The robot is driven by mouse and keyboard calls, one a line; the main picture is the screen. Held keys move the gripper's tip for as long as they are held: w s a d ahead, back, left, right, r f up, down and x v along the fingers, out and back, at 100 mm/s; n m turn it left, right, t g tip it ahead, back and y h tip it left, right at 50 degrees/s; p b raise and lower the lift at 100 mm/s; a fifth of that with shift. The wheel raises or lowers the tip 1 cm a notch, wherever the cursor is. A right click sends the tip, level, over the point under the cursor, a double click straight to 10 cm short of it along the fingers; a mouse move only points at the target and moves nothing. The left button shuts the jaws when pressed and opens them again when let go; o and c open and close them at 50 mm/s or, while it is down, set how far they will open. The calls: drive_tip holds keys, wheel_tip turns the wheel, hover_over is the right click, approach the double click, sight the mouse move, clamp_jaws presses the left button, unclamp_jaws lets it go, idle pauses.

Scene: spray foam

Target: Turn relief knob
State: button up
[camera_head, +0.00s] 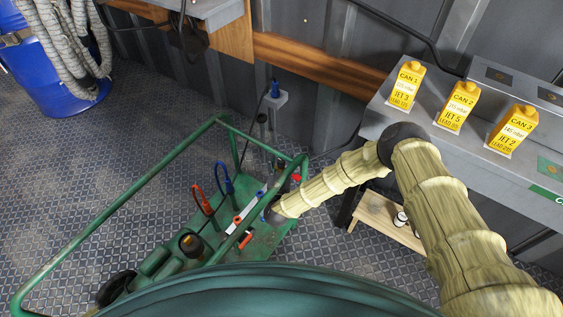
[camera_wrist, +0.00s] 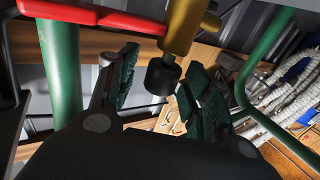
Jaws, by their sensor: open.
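In the wrist view, a black cylindrical knob (camera_wrist: 162,77) sits on the end of a brass-coloured body (camera_wrist: 182,28). It looks like the relief knob, but I see no label. My gripper (camera_wrist: 163,68) is open, with one dark green ribbed finger pad on each side of the knob. The knob appears between or just beyond the fingertips; I cannot tell whether either pad touches it. In the head view, my sleeved arm reaches down to the green cart (camera_head: 262,240), and the knob cannot be made out there.
A red handle (camera_wrist: 92,16) and green posts (camera_wrist: 62,65) stand close around my gripper. The cart's green tube frame (camera_head: 120,207) rises beside my arm. Yellow cans (camera_head: 457,107) stand on a grey bench (camera_head: 380,112) at right. A blue drum (camera_head: 45,75) stands far left.

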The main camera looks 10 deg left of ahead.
drive_tip(key=c, duration=1)
drive_tip(key=shift+c, duration=0.2)
drive_tip(key=shift+n+y, duration=0.3)
drive_tip(key=shift+y, duration=0.1)
drive_tip(key=n+g+y, duration=0.1)
drive_tip(key=y, duration=0.1)
drive_tip(key=n+g+y+b, duration=0.1)
drive_tip(key=n+y, duration=0.1)
drive_tip(key=y, duration=0.1)
drive_tip(key=shift+d+f, duration=0.1)
drive_tip(key=shift+n+g+y+b, duration=1.4)
drive_tip(key=shift+n+y, duration=0.5)
drive_tip(key=shift+y, duration=0.3)
drive_tip(key=o, duration=1)
